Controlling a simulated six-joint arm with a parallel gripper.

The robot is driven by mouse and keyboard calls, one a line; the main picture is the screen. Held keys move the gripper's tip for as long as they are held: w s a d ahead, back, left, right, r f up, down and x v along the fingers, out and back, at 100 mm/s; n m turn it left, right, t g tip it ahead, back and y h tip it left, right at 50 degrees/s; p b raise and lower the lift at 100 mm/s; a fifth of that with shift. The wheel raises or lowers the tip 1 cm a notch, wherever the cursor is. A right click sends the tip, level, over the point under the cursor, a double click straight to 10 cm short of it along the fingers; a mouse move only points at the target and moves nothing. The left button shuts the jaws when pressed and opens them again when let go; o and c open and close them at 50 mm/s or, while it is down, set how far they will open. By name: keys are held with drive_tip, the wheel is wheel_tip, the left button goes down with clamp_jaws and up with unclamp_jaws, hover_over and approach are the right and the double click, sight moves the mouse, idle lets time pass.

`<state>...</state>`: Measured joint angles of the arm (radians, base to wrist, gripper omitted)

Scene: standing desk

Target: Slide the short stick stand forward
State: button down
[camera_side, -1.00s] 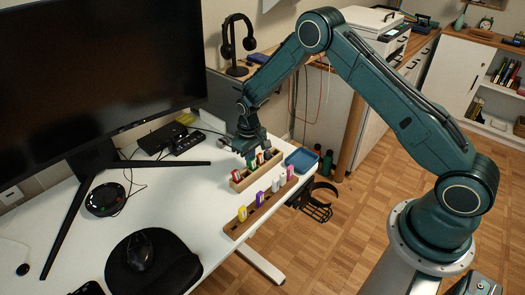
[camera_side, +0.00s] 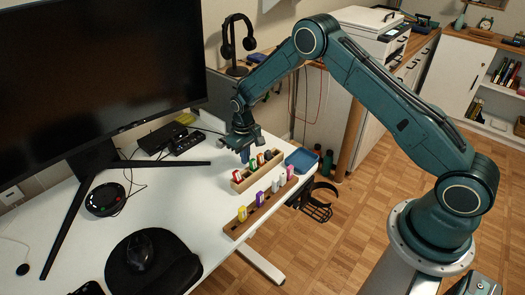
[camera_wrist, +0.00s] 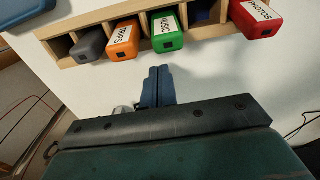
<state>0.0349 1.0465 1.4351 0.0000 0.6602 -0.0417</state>
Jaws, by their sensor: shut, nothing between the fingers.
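The short stick stand (camera_side: 239,187) is a light wooden rack on the white desk. It holds a red, a green, an orange and a grey stick. In the wrist view the stand (camera_wrist: 92,22) runs along the top, with the green "MUSIC" stick (camera_wrist: 168,33) and the red "PHOTOS" stick (camera_wrist: 256,18) facing me. My gripper (camera_side: 244,157) is shut and empty, its blue fingers pointing down on the wall side of the stand. In the wrist view the gripper fingertips (camera_wrist: 159,72) are just below the green stick; I cannot tell whether they touch the stand.
A longer brown stand (camera_side: 235,230) with yellow, purple, white and pink sticks lies on the near side, with a narrow strip of desk between. A blue tray (camera_side: 301,161) sits at the right desk end. The monitor foot (camera_side: 180,163) reaches in from the left.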

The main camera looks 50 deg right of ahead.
drive_tip(key=shift+w, duration=0.65)
wheel_tip(320, 180, up, 10)
drive_tip(key=shift+r, duration=0.15)
drive_tip(key=s+a+r+t, duration=0.1)
drive_tip(key=s+r, duration=0.6)
drive_tip(key=r, duration=0.4)
drive_tip(key=s+r+t, duration=0.2)
drive_tip(key=s+r, duration=0.5)
drive_tip(key=r, duration=0.4)
drive_tip(key=s+r+t, duration=0.2)
drive_tip(key=s+r, duration=0.1)
drive_tip(key=s, duration=2.1)
drive_tip(key=shift+a+r+t, duration=0.15)
drive_tip(key=shift+a+t, duration=0.15)
drive_tip(key=shift+a, duration=0.15)
